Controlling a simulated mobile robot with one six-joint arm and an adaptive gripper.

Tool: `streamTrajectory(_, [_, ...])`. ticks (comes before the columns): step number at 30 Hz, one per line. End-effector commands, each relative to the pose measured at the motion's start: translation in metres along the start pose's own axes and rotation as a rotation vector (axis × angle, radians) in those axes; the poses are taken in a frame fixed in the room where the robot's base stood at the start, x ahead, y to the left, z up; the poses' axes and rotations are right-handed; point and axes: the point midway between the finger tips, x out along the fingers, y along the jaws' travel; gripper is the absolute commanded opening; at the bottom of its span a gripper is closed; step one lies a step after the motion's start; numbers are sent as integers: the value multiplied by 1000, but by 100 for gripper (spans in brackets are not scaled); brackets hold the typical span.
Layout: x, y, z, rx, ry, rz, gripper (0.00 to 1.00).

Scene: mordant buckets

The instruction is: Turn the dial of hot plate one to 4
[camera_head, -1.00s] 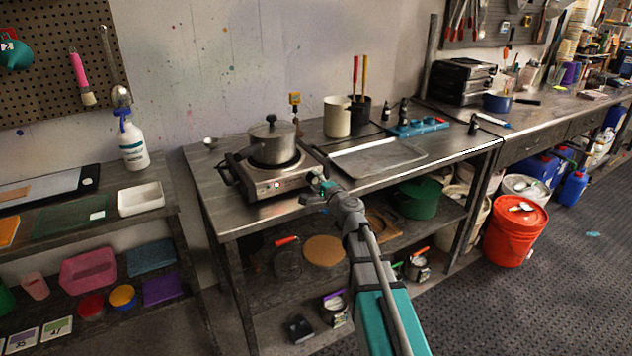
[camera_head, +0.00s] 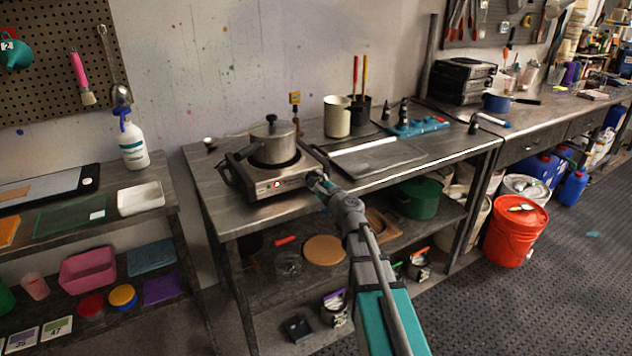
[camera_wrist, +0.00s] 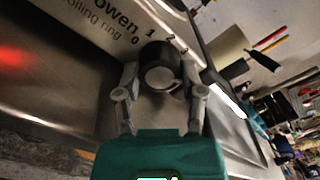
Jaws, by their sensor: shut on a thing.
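Hot plate one (camera_head: 283,184) is a steel boiling ring on the left bench, with a lidded pot (camera_head: 272,146) on top. The dark round dial (camera_wrist: 160,75) sits between my fingers. My gripper (camera_wrist: 162,92) is shut on the dial, one finger on each side. In the head view my gripper (camera_head: 318,183) is at the right end of the hot plate's front and hides the dial.
A flat tray (camera_head: 378,158) lies right of the hot plate, with a beige canister (camera_head: 337,117) behind. A lower shelf under the bench holds a green pot (camera_head: 418,196) and a round board (camera_head: 325,249). Dark floor is open at the right.

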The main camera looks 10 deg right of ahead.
Motion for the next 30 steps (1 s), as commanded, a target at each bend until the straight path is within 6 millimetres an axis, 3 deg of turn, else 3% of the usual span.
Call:
streamTrajectory(9, [0,0,0,0,1,-1,4])
streamTrajectory(10, [0,0,0,0,1,-1,57])
streamTrajectory(15, [0,0,0,0,1,0,86])
streamTrajectory(30, [-3,0,0,0,0,0,86])
